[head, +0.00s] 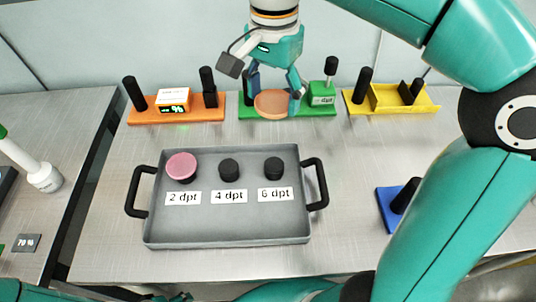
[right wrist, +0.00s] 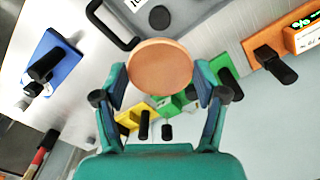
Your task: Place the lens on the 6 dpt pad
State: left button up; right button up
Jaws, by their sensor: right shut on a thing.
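An orange-brown round lens (head: 272,103) is held between the fingers of my right gripper (head: 274,92), over the green module (head: 318,108) at the back. In the right wrist view the lens (right wrist: 160,66) sits between the fingertips of the gripper (right wrist: 160,85). A grey tray (head: 225,229) in front has three round pads labelled 2 dpt, 4 dpt and 6 dpt. A pink disc (head: 182,166) lies on the 2 dpt pad. The black 4 dpt pad (head: 229,168) and black 6 dpt pad (head: 273,168) are bare. My left gripper is not seen.
An orange module (head: 178,115) with a display stands back left, a yellow module (head: 390,104) back right. A blue module (head: 388,208) is right of the tray, partly behind my right arm. The tray has black handles (head: 318,184). A white-and-green object (head: 42,176) is far left.

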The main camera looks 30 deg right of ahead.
jog(key=b, duration=0.2)
send_over(273, 163)
notch_tip(273, 163, down, 13)
jog(key=shift+s+r, duration=0.15)
jog(key=shift+r, duration=0.05)
jog(key=shift+f, duration=2.65)
jog(key=shift+f, duration=0.2)
jog(key=o, duration=0.9)
jog(key=shift+r, duration=0.1)
